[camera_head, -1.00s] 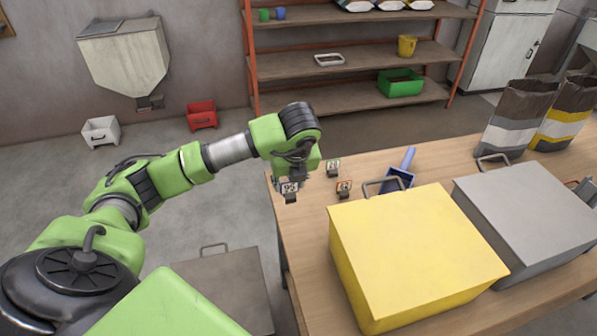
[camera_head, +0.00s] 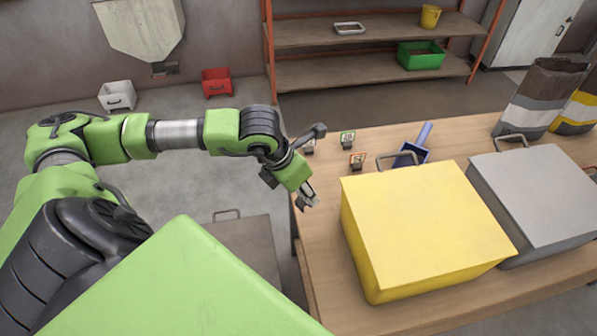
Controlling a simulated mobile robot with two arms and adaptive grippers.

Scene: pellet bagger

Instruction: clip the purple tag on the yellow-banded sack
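The yellow-banded sack (camera_head: 577,113) stands at the right edge of the head view, dark above its yellow and white bands and cut off by the frame. My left gripper (camera_head: 308,198) hangs by the table's left edge, in front of the tags. Its fingers are too small to judge, and no tag shows in them. My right gripper is out of view.
A yellow box (camera_head: 425,225) and a grey box (camera_head: 535,195), both with handles, fill the table's front. A blue scoop (camera_head: 412,153) lies behind the yellow box. A white-banded sack (camera_head: 533,105) stands beside the yellow-banded one. The table's back middle (camera_head: 455,140) is clear.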

